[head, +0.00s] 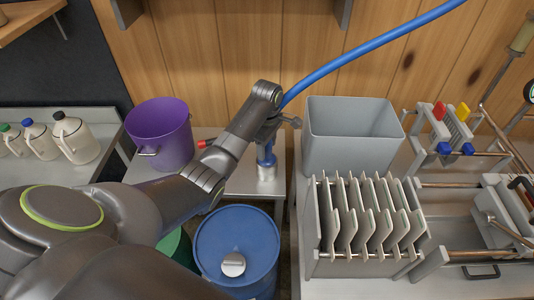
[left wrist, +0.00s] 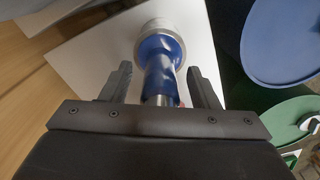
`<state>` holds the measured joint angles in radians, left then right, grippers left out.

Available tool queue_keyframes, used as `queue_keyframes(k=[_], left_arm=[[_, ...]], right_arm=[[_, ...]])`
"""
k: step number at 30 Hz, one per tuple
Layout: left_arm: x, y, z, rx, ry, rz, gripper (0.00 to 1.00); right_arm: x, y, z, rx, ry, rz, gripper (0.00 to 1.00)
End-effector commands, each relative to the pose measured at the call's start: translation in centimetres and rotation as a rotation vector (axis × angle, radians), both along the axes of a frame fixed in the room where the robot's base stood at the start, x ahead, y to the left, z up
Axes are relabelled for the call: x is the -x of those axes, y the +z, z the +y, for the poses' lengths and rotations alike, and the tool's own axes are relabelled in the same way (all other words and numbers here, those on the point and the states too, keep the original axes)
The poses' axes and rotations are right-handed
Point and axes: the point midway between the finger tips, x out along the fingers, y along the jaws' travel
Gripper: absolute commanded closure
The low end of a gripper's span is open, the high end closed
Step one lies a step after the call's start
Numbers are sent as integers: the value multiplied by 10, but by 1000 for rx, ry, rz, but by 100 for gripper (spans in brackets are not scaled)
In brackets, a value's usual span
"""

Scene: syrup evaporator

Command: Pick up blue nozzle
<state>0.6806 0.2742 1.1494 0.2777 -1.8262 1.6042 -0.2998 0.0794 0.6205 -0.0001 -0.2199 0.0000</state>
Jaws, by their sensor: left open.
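The blue nozzle (head: 266,154) stands upright in a silver-grey round base (head: 266,172) on a small white table (head: 243,183). My left gripper (head: 271,127) is at the nozzle's upper end and hides part of it in the head view. In the left wrist view the blue nozzle (left wrist: 160,62) lies between the two spread fingers of my left gripper (left wrist: 159,70). A gap shows on both sides, so the fingers stand around it without gripping it. My right gripper is not in view.
A blue hose (head: 370,45) runs from near the gripper to the upper right. A purple bucket (head: 160,135) stands to the left, a grey bin (head: 352,145) to the right. A blue drum (head: 237,240) and a green one (head: 175,247) stand in front. A plate rack (head: 365,220) is at right.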

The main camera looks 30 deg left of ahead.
Motion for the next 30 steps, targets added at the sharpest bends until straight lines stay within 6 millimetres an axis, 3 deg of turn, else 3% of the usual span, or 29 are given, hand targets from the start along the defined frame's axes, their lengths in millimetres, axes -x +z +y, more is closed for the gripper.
queue_keyframes(k=[2,15,24,30], left_arm=[[0,0,0,0,0,0,45],[0,0,0,0,0,-1,100],[-1,5,0,-1,0,-4,100],[-2,38,0,-1,-1,-9,100]], right_arm=[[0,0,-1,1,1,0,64],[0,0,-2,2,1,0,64],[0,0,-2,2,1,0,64],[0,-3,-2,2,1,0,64]])
